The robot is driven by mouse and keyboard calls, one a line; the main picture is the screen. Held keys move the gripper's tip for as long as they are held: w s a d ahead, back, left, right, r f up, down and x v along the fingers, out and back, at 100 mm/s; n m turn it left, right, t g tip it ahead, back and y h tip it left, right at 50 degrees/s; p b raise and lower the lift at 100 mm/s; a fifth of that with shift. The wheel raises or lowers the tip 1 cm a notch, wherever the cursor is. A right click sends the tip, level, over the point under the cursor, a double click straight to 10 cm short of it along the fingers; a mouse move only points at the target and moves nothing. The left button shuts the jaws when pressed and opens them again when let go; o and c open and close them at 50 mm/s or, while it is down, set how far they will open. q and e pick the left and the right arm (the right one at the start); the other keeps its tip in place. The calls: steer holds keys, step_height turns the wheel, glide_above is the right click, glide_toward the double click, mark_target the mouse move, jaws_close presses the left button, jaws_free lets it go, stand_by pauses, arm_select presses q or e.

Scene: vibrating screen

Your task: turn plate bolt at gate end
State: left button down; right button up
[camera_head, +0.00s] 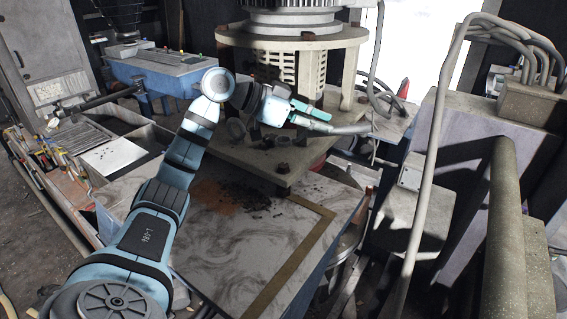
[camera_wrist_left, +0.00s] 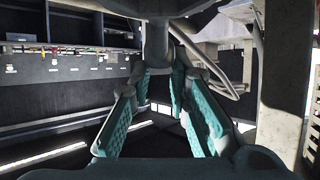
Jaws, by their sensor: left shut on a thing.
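My left gripper (camera_head: 322,120) reaches over the steel plate at the foot of the machine, its teal fingers pointing right. It is shut on a grey bar (camera_head: 346,130), which runs out to the right past the fingertips. In the left wrist view the teal fingers (camera_wrist_left: 162,82) close in on a grey rounded piece (camera_wrist_left: 156,42); I cannot tell whether it is the same bar. Dark bolt heads and ring-shaped parts (camera_head: 282,168) stand on the plate (camera_head: 222,150), below and left of the gripper. Which bolt is at the gate end is not clear. My right gripper is out of view.
The round machine body (camera_head: 290,40) on pale posts rises just behind the gripper. A marbled tabletop (camera_head: 250,265) with dark grit lies in front. A blue bench (camera_head: 150,75) and a tool tray (camera_head: 60,165) are at left. A thick hose (camera_head: 432,150) hangs at right.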

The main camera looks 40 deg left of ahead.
arm_select(q)
steer(key=shift+f, duration=0.1)
step_height(320, 180, down, 5)
steer(key=b, duration=0.3)
steer(key=shift+r, duration=0.2)
steer(key=shift+r, duration=0.15)
steer(key=shift+f+b, duration=0.85)
steer(key=shift+f, duration=0.4)
stand_by(0.4)
